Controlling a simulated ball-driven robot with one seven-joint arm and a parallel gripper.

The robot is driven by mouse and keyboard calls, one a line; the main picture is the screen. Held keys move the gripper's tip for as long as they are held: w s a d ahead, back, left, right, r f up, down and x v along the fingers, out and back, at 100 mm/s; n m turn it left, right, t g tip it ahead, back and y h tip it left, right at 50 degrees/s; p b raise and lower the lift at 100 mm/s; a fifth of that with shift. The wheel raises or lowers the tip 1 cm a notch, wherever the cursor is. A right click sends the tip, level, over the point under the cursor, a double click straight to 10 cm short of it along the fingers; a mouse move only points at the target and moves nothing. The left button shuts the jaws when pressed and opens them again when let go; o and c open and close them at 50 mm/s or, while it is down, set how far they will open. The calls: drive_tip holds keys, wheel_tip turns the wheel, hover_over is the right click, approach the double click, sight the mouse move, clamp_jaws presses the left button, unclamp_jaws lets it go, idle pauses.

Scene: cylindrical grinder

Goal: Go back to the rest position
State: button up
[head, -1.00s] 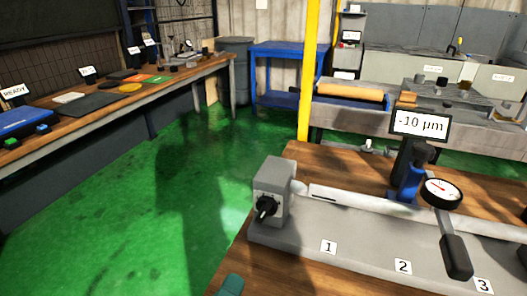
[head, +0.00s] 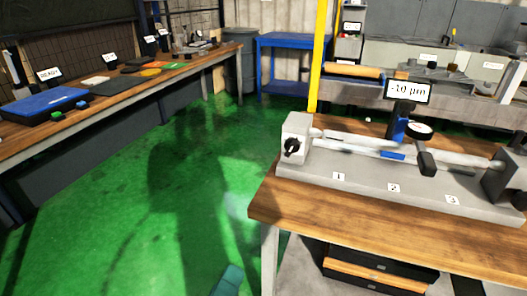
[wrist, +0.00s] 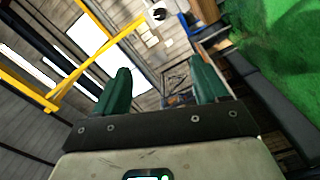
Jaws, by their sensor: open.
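My gripper (wrist: 160,88) shows in the wrist view with its two green fingers spread wide apart and nothing between them. Beyond the fingers are the plank wall, bright windows and a yellow beam. In the head view only a small green piece, which looks like part of my gripper, shows at the bottom edge (head: 229,281). It is over the green floor, left of the grinder bench, and apart from it. The rest of my arm is hidden.
The wooden bench (head: 330,235) at right carries a grey fixture (head: 300,152) with a shaft, dial gauge (head: 420,128) and a "-10 µm" display (head: 408,91). A long workbench (head: 190,68) stands at left, a blue table (head: 292,70) behind. Green floor (head: 150,190) between is clear.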

drive_tip(key=d+f+m+g+p, duration=0.2)
drive_tip(key=d+f+g, duration=0.35)
drive_tip(key=d, duration=0.55)
drive_tip(key=d+f+m+g+p, duration=0.35)
drive_tip(key=d+f, duration=0.25)
drive_tip(key=d, duration=0.6)
drive_tip(key=s+d+f+m+g+y+p, duration=0.2)
drive_tip(key=s+d, duration=0.3)
drive_tip(key=s, duration=0.3)
drive_tip(key=s+d+f+m+g+y+p, duration=0.1)
drive_tip(key=s+d+f+m+g+y, duration=0.1)
drive_tip(key=s, duration=0.7)
drive_tip(key=d+f+g+y, duration=0.1)
drive_tip(key=d+g+y, duration=0.1)
drive_tip(key=d+g, duration=0.1)
drive_tip(key=shift+s+d+f+p, duration=0.15)
drive_tip(key=shift+s+f+p, duration=0.15)
drive_tip(key=shift+p, duration=0.1)
drive_tip(key=shift+w+m, duration=0.1)
drive_tip(key=shift+m, duration=0.15)
drive_tip(key=shift+c, duration=0.3)
